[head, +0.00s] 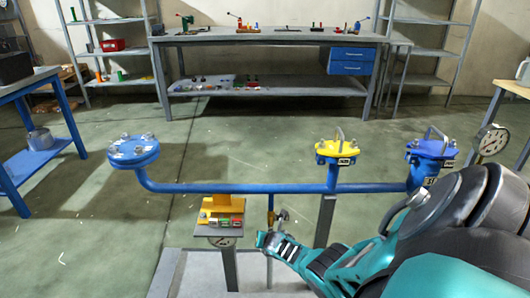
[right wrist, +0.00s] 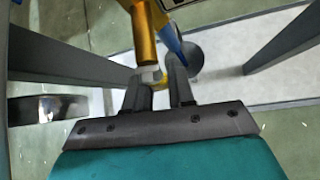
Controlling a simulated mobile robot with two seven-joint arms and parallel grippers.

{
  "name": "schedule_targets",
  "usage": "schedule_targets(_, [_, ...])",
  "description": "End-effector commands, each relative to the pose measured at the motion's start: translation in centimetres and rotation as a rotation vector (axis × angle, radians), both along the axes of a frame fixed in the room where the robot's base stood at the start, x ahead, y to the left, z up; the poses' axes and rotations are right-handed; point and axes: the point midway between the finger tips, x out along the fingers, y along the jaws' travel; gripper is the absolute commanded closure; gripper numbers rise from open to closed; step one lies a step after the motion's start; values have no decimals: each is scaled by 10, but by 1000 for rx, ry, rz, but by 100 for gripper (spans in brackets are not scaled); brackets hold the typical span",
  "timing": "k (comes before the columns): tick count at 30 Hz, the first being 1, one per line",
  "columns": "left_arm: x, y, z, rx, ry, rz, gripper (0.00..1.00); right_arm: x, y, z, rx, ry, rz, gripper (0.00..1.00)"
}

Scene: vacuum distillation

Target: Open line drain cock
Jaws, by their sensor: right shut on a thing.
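The line drain cock (head: 271,202) hangs under the blue pipe (head: 235,188), a small brass-yellow body right of the control stand. It also shows in the right wrist view as a brass-coloured tube (right wrist: 146,40) with a pale fitting below it and a yellow part at the fingers. My right gripper (right wrist: 162,82) is shut on this yellow part, which looks like the cock's handle; the fingers hide much of it. In the head view my right arm comes in from the lower right and its gripper (head: 281,216) is beside the cock. My left gripper is not in view.
A yellow-topped vessel (head: 338,150) and a blue-topped vessel (head: 431,155) stand on the pipe, with a blue flange (head: 133,151) at its left end. A stand with coloured buttons (head: 220,220) is left of the cock. Grey posts flank the gripper. A workbench (head: 270,37) stands behind.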

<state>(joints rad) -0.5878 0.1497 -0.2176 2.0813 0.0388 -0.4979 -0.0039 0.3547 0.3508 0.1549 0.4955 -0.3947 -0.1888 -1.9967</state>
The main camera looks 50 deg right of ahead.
Motion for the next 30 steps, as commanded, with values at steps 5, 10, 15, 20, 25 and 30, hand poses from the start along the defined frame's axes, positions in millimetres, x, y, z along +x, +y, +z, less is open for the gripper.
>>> schedule_targets(5, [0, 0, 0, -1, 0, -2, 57, 0, -3, 1, -17, 15, -1, 100])
schedule_targets(10, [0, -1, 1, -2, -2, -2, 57, 0, -4, 1, -19, 17, -1, 100])
schedule_targets(15, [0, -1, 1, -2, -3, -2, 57, 0, -4, 1, -18, 17, -1, 100])
schedule_targets(20, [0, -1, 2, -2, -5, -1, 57, 0, -3, 1, -18, 17, -1, 64])
schedule_targets(25, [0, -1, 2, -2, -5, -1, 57, -1, -3, 0, -17, 17, 0, 55])
schedule_targets(30, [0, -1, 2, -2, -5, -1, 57, -1, -2, 1, -16, 18, 0, 55])
